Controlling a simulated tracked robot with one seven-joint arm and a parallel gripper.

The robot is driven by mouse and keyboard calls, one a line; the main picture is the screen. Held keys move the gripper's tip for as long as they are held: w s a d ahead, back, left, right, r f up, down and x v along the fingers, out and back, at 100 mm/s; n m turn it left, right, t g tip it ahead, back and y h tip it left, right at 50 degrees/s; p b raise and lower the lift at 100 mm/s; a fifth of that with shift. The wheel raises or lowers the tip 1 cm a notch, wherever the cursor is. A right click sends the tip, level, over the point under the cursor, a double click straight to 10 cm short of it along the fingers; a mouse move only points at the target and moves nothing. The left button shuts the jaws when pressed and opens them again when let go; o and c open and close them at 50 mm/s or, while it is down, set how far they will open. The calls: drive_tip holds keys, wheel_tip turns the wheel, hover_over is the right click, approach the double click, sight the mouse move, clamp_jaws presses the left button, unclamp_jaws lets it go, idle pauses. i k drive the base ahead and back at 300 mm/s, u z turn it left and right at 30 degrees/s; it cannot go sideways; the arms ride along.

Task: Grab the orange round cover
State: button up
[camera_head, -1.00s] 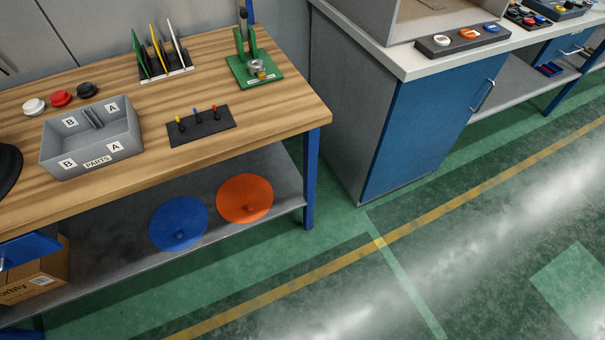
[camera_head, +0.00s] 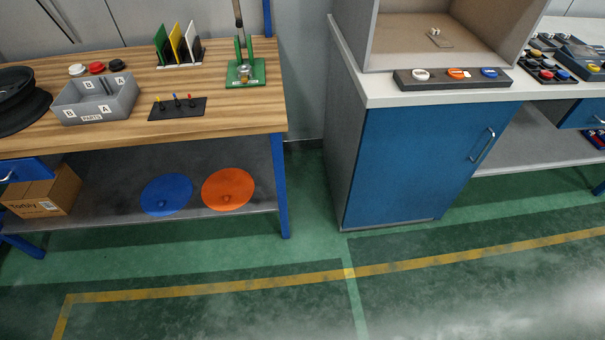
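The orange round cover (camera_head: 228,189) lies flat on the grey lower shelf of the wooden workbench, close to the right table leg. It is a wide disc with a small knob on top. A blue round cover (camera_head: 167,194) of like shape lies just to its left on the same shelf. My gripper is not in view.
The wooden tabletop (camera_head: 225,118) overhangs the shelf (camera_head: 110,212), and a blue leg (camera_head: 280,187) stands right of the orange cover. A cardboard box (camera_head: 45,192) sits at the shelf's left. A blue cabinet (camera_head: 425,165) stands further right. The green floor in front is clear.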

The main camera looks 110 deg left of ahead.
sight(228, 190)
drive_tip(key=z, duration=0.3)
drive_tip(key=i, duration=0.4)
drive_tip(key=u, duration=2.75)
drive_tip(key=i, duration=0.25)
drive_tip(key=u, duration=2.35)
drive_tip(key=k, duration=0.35)
drive_tip(key=u, duration=0.45)
drive_tip(key=i, duration=1.25)
drive_tip(key=z, duration=0.25)
